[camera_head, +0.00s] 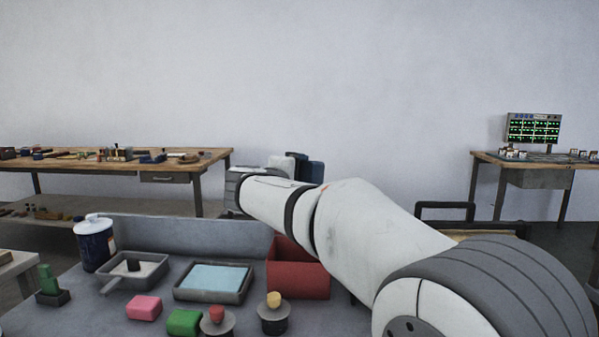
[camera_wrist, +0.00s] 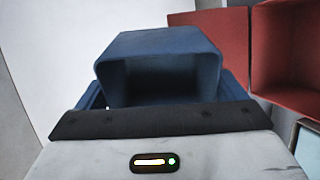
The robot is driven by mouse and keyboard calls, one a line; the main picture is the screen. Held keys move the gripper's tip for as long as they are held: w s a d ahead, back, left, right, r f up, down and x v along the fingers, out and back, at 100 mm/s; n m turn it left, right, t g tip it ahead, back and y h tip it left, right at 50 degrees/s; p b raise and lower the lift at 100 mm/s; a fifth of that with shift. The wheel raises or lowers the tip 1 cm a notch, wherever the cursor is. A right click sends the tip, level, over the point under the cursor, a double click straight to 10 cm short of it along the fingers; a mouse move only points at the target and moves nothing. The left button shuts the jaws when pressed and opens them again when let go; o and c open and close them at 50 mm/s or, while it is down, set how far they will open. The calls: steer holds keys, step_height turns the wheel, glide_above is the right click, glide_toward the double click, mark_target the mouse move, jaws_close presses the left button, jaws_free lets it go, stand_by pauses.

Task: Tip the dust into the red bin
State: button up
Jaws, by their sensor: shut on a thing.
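The red bin (camera_head: 300,278) is an open box at the right end of the grey worktop. It also shows at the upper right of the wrist view (camera_wrist: 285,45). My gripper (camera_head: 303,165) is up above the bin and behind it in the head view. It is shut on a dark blue hollow scoop (camera_wrist: 160,52), which fills the middle of the wrist view. The scoop's open end faces the wrist camera and its inside looks dark. I see no dust in either view. The fingertips are largely hidden by the scoop and wrist.
On the worktop stand a dark blue and white canister (camera_head: 95,245), a grey tray with a handle (camera_head: 120,283), a light blue tray (camera_head: 213,281), a pink block (camera_head: 144,308), a green block (camera_head: 184,322) and two knobbed pieces. Benches stand behind. My arm covers the right side.

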steer(key=shift+w+d+r+g+y+p, duration=0.1)
steer(key=shift+r+g+y+p, duration=0.6)
steer(key=shift+p, duration=3.6)
steer(key=shift+w+a+f+g+y+p, duration=0.15)
steer(key=shift+g+p, duration=1.2)
steer(key=shift+p, duration=2.95)
steer(key=shift+s+d+r+g+y+p, duration=0.2)
steer(key=shift+g+p, duration=0.85)
steer(key=shift+p, duration=3.25)
steer(key=g+p, duration=0.1)
steer(key=p, duration=0.4)
steer(key=g+y+p, duration=0.1)
steer(key=p, duration=0.4)
steer(key=w+r+g+p, duration=0.1)
steer(key=p, duration=0.4)
steer(key=shift+d+g+y+p, duration=0.1)
steer(key=shift+g+y+p, duration=0.2)
steer(key=shift+p, duration=0.1)
steer(key=shift+f, duration=0.1)
steer(key=shift+w+g, duration=0.1)
steer(key=shift+g, duration=0.3)
steer(key=g, duration=0.1)
steer(key=g+y, duration=0.1)
steer(key=r+g, duration=0.1)
steer(key=shift+w+d+g+y, duration=0.1)
steer(key=shift+w+g+y, duration=0.2)
steer(key=shift+y, duration=0.05)
steer(key=shift+r+g, duration=0.1)
steer(key=shift+g, duration=0.2)
steer(key=shift+s, duration=0.1)
